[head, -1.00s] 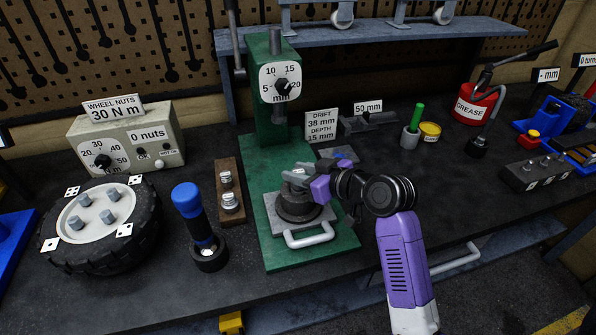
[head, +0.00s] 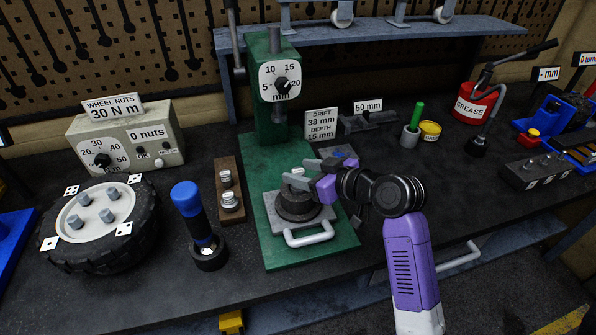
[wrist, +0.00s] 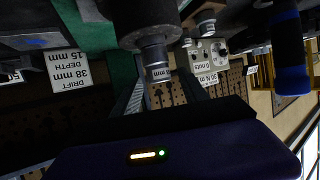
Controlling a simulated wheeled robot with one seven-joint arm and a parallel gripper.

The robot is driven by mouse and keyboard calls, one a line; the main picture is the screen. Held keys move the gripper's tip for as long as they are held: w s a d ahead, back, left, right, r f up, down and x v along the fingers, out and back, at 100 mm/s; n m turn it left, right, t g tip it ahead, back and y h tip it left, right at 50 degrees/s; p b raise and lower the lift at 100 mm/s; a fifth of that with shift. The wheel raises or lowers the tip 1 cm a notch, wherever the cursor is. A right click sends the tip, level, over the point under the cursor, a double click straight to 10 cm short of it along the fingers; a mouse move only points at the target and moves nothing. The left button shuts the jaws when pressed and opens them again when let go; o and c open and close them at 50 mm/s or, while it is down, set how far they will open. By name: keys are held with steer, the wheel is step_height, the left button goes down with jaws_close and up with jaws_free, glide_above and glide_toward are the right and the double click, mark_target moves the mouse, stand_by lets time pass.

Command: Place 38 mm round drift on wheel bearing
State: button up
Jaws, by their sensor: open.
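The wheel bearing (head: 298,206) is a dark round piece on the grey plate of the green press. The silver drift (head: 297,174) stands on top of it, partly hidden by my fingers. In the wrist view, which is upside down, the drift (wrist: 153,52) looks upright against the dark bearing (wrist: 145,18), with a small label that seems to read 38 mm. My gripper (head: 301,173) is open, just right of the drift and level with its top. In the wrist view the open fingers (wrist: 160,92) point toward the drift. Whether a finger touches it is unclear.
The press column and dial (head: 280,82) rise behind the bearing. A wooden rack (head: 226,172) with two silver drifts stands left of the press, and a blue-handled tool (head: 187,200) beyond it. A sign (head: 321,124) reads drift 38 mm, depth 15 mm.

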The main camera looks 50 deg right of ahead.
steer(key=d+b+v, duration=0.1)
steer(key=v, duration=0.9)
steer(key=s+a+f+m+h, duration=0.25)
steer(key=s+a+f, duration=0.45)
steer(key=a+f, duration=0.55)
steer(key=s+a+r+n+t+y, duration=0.1)
steer(key=s+a+r+n+y, duration=0.2)
steer(key=s+a, duration=0.7)
steer(key=v, duration=0.4)
steer(key=shift+f, duration=0.25)
steer(key=shift+s+y, duration=0.1)
steer(key=shift+y, duration=0.15)
